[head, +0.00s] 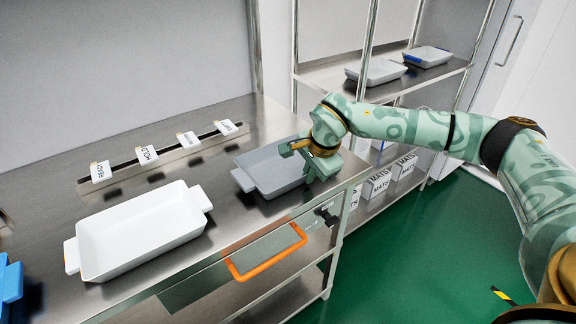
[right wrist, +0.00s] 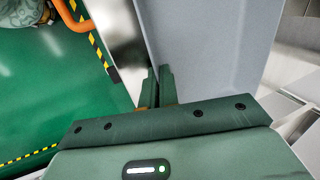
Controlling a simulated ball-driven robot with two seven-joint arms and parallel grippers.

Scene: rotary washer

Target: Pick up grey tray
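The grey tray (head: 272,172) lies on the steel counter, with one end handle showing at its left. My right gripper (head: 308,163) is at the tray's right end, coming in from the right, and hides that end. In the right wrist view the two fingers (right wrist: 158,88) are close together at the tray's edge, with the grey tray (right wrist: 205,45) filling the upper middle. They look shut on its rim. The tray appears to rest on the counter. My left gripper is not in view.
A white tray (head: 140,228) stands to the left on the counter (head: 60,200), with a blue tray (head: 10,285) at the left edge. A labelled rail (head: 165,155) runs behind. An orange handle (head: 266,262) sticks out at the front. Shelves with trays (head: 378,72) stand behind.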

